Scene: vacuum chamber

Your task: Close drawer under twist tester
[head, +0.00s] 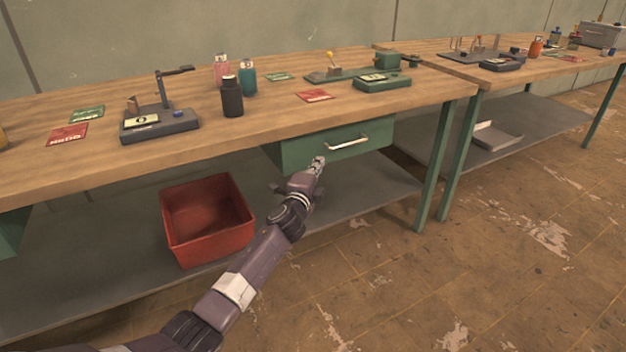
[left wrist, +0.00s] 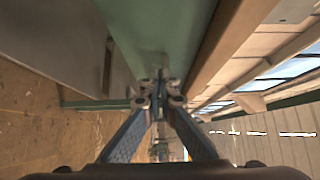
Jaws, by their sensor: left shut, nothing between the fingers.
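The green drawer (head: 305,152) hangs under the front of the near wooden bench, with a pale bar handle (head: 347,143) across its front. I cannot tell how far it stands out. A green bench device with a display (head: 382,82) and a green-based rig with a yellow knob (head: 333,70) stand above it; which is the twist tester is unclear. My left gripper (head: 319,161) is shut and empty, just in front of the drawer's face, left of and below the handle. In the left wrist view the shut fingertips (left wrist: 160,88) point along a green surface (left wrist: 155,30); contact is unclear. My right gripper is out of view.
A red bin (head: 207,240) stands on the grey lower shelf (head: 345,195), left of my arm. Green bench legs (head: 432,170) stand right of the drawer. Bottles (head: 232,98) and a grey device (head: 160,125) stand on the bench. The floor in front is open.

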